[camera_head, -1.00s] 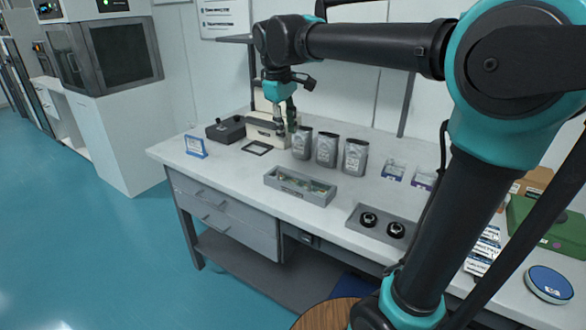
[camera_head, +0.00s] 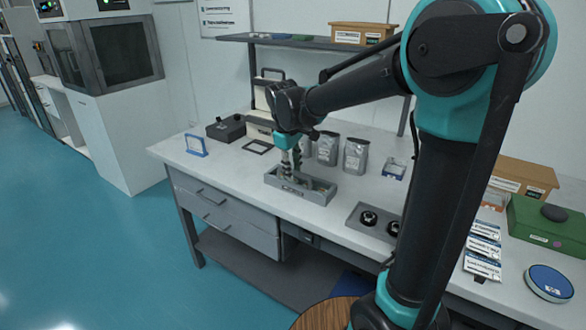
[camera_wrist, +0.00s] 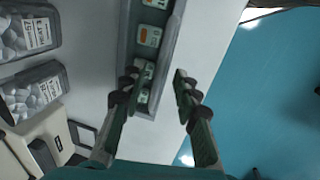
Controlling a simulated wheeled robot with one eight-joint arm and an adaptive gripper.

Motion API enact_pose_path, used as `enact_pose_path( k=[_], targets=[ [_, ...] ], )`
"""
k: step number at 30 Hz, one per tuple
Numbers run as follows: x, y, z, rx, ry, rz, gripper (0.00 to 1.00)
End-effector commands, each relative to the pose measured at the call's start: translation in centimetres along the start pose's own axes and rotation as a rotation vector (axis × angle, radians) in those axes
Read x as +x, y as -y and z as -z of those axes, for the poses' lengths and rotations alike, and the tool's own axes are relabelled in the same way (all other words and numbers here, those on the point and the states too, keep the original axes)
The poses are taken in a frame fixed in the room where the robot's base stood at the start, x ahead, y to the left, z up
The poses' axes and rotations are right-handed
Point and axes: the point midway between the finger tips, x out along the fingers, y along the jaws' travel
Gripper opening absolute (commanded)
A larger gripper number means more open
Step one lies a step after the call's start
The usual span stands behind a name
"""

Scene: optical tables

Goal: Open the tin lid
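A round, flat blue container with a pale label on top (camera_head: 549,284) lies at the table's right front. It looks like a closed tin, though I cannot tell where its lid parts. My gripper (camera_head: 292,172) is far to its left, pointing down over the left part of a long grey open tray (camera_head: 322,198). In the wrist view my gripper (camera_wrist: 156,75) is open and empty, with one finger over the tray (camera_wrist: 128,30) and the other past its wall. I cannot tell whether either finger touches the tray. The blue container is not in the wrist view.
The tray holds small labelled pieces. Grey pouches (camera_head: 355,156) stand behind it. A green case (camera_head: 545,224) and label cards (camera_head: 483,255) are near the blue container. A shelf (camera_head: 300,41) hangs above.

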Motion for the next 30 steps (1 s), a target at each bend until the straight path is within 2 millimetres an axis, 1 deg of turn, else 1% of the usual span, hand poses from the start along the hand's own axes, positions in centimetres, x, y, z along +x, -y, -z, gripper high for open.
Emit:
enact_pose_path(
  k=[6, 7, 14, 15, 30],
  targets=[
    [0.04, -0.01, -0.01, 0.000, 0.000, 0.000, 0.31],
    [0.03, -0.01, -0.01, 0.000, 0.000, 0.000, 0.30],
    [0.02, 0.00, -0.01, 0.000, 0.000, 0.000, 0.01],
    [0.01, 0.00, -0.01, 0.000, 0.000, 0.000, 0.00],
    [-0.08, -0.16, -0.03, 0.001, 0.001, 0.011, 0.00]
  ],
)
